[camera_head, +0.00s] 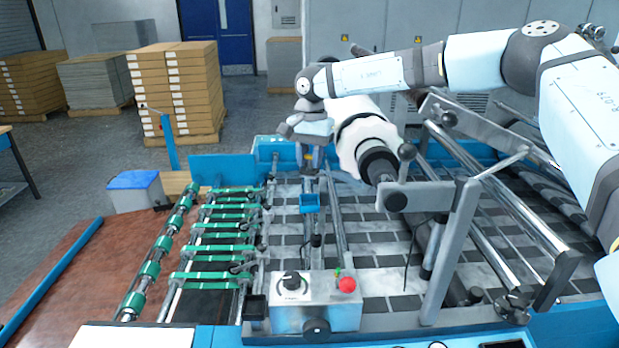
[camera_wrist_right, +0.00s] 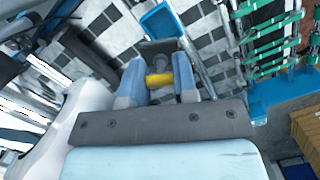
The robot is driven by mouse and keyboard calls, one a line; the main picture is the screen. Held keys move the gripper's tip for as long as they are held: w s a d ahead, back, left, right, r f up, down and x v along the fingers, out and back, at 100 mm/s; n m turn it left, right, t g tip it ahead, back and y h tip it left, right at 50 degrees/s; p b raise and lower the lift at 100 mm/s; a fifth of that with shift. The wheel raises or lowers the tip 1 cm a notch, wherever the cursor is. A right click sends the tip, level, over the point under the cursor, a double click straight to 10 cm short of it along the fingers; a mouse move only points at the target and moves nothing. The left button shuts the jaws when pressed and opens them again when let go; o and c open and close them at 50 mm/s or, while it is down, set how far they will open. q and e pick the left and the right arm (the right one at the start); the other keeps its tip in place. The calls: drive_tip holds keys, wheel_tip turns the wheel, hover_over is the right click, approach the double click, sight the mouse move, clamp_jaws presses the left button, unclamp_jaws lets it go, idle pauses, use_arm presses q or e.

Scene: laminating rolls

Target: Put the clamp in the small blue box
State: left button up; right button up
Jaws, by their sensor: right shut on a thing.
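My right gripper (camera_head: 312,158) reaches down over the machine's far side, pointing downward. In the right wrist view its two light blue fingers (camera_wrist_right: 159,85) are shut on the clamp, a dark grey piece (camera_wrist_right: 158,50) with a yellow part (camera_wrist_right: 158,80) between the fingers. In the head view the clamp is too small to make out clearly. The small blue box (camera_head: 310,203) is on the machine, nearer the head camera than the gripper. It also shows in the right wrist view (camera_wrist_right: 160,20), beyond the clamp and apart from it. My left gripper is not in view.
Metal rods (camera_head: 337,225) run near the box. Green-banded rollers (camera_head: 215,236) lie to the left. A control box (camera_head: 300,312) with a red button stands in front.

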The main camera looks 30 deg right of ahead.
wheel_tip(320, 180, down, 6)
drive_tip(key=shift+f+p, duration=0.1)
drive_tip(key=shift+p, duration=0.65)
drive_tip(key=shift+f, duration=0.3)
drive_tip(key=shift+f, duration=0.1)
drive_tip(key=o, duration=0.9)
drive_tip(key=shift+o, duration=0.2)
